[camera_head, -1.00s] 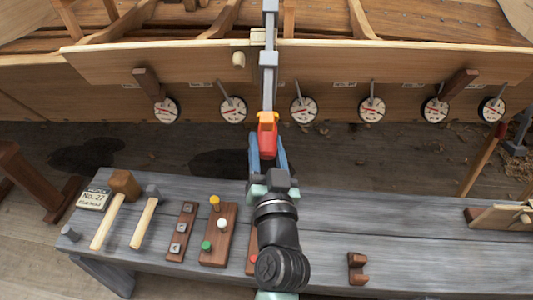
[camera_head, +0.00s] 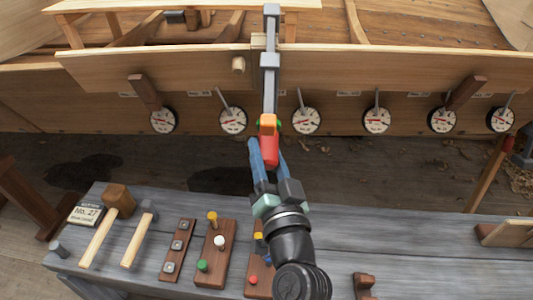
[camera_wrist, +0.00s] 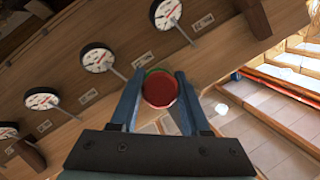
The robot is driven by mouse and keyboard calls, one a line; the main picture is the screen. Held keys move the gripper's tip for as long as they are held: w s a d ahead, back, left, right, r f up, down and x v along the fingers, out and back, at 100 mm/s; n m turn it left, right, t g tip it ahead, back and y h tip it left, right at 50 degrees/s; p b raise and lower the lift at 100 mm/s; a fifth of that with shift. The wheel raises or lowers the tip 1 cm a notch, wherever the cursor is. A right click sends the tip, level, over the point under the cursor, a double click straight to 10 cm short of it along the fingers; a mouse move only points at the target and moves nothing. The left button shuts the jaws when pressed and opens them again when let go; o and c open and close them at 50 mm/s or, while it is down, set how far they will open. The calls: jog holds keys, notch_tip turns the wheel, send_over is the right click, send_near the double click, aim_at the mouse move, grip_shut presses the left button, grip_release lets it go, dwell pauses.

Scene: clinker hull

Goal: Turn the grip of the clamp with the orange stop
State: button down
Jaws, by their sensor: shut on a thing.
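The clamp (camera_head: 271,75) is a grey metal bar hooked over the hull's plank edge. Its orange stop (camera_head: 267,121) sits low on the bar, with a bit of green showing beside it. Below the stop is the red grip (camera_head: 269,152), seen end-on as a red disc in the wrist view (camera_wrist: 160,90). My gripper (camera_head: 262,147) has its blue fingers on either side of the red grip and is shut on it. In the wrist view the fingers (camera_wrist: 160,95) flank the disc, and a green rim shows behind it.
Several round dial gauges (camera_head: 234,120) hang along the hull plank (camera_head: 180,70) on both sides of the clamp. Below is a grey bench (camera_head: 400,250) with mallets (camera_head: 117,200), wooden blocks with coloured pegs (camera_head: 215,250) and a sign (camera_head: 86,213). The bench's middle right is mostly bare.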

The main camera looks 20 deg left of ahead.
jog(key=shift+c, duration=1.9)
grip_release()
jog(key=r+b+v, duration=0.1)
jog(key=v, duration=1.2)
jog(key=shift+f+b, duration=0.35)
jog(key=shift+f, duration=0.1)
